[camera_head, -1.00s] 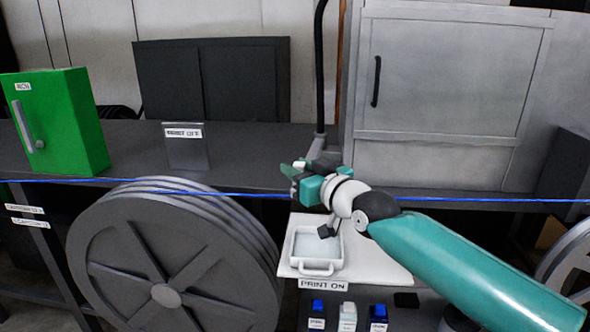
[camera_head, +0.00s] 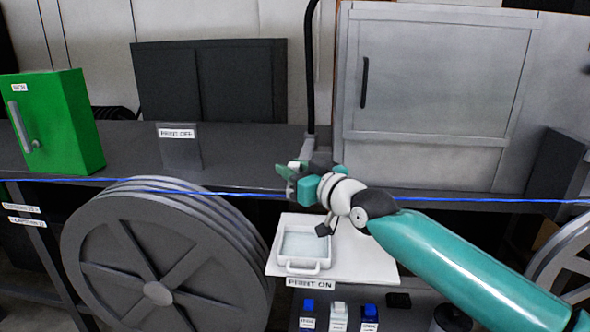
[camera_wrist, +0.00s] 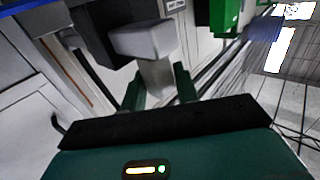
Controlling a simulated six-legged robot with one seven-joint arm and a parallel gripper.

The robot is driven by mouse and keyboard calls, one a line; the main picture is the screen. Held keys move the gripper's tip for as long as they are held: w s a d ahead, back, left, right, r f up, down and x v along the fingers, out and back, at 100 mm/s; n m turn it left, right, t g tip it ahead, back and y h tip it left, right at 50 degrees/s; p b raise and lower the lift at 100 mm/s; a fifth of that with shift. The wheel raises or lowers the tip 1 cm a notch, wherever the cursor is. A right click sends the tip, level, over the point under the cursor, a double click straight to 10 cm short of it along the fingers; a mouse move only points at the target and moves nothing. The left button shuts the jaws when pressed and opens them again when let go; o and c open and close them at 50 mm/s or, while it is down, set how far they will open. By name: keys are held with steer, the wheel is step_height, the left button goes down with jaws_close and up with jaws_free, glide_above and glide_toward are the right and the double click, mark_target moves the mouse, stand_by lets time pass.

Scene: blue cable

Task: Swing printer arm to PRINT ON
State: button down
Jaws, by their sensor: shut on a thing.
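The PRINT ON label (camera_head: 311,284) is on the platform's front; the PRINT OFF label (camera_head: 177,133) stands on the bench to the left.
A blue cable (camera_head: 120,182) runs across the whole view in front of the bench. A large grey reel (camera_head: 155,292) stands at the left. A white tray (camera_head: 303,264) sits on the platform (camera_head: 362,268). A green box (camera_head: 60,125) is far left; a grey cabinet (camera_head: 440,80) is behind.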

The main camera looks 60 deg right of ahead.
steer(key=c, duration=1.2)
jaws_free()
steer(key=shift+c, duration=0.2)
steer(key=shift+s+a, duration=0.15)
steer(key=shift+s, duration=0.3)
steer(key=v, duration=1.2)
steer(key=shift+s+a, duration=0.25)
steer(key=shift+s, duration=0.05)
